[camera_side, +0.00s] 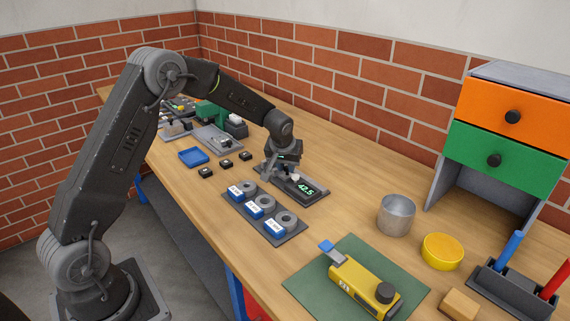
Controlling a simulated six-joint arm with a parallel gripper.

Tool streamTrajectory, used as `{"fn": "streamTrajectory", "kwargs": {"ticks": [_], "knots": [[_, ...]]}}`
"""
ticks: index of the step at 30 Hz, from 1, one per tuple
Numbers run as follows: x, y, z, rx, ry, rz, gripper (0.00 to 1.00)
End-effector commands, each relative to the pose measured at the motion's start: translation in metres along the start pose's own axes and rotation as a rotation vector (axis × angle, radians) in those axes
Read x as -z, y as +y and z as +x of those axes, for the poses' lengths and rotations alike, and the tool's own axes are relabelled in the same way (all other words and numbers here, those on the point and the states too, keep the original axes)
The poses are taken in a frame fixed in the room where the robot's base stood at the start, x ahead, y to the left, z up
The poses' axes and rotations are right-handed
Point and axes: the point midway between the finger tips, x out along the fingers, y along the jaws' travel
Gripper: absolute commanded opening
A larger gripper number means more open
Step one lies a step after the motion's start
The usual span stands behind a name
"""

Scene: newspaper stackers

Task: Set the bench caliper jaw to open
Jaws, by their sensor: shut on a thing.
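The bench caliper (312,192) is a dark grey plate with a small display on the wooden bench. Its green digits seem to read 42.5. My gripper (280,173) is low over the left end of the caliper, shut on what looks like its jaw. The gripper hides most of the jaw, so I cannot tell how far it stands open.
In front lies a dark tray (236,206) with grey rings and blue-and-white labels. Small black blocks (226,163) and a blue tray (193,157) lie left. A metal cup (396,215), yellow tool (362,284) on a green mat (305,284), and drawers (503,150) stand right.

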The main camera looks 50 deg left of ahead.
Motion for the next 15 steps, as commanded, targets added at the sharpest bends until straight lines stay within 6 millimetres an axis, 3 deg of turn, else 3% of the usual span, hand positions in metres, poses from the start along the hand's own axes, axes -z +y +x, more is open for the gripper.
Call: {"fn": "streamTrajectory", "kwargs": {"ticks": [4, 15], "knots": [[-0.0026, 0.0045, -0.0011, -0.005, -0.004, 0.002, 0.34], [-0.0011, 0.0033, -0.0102, -0.004, -0.002, 0.002, 0.34]]}}
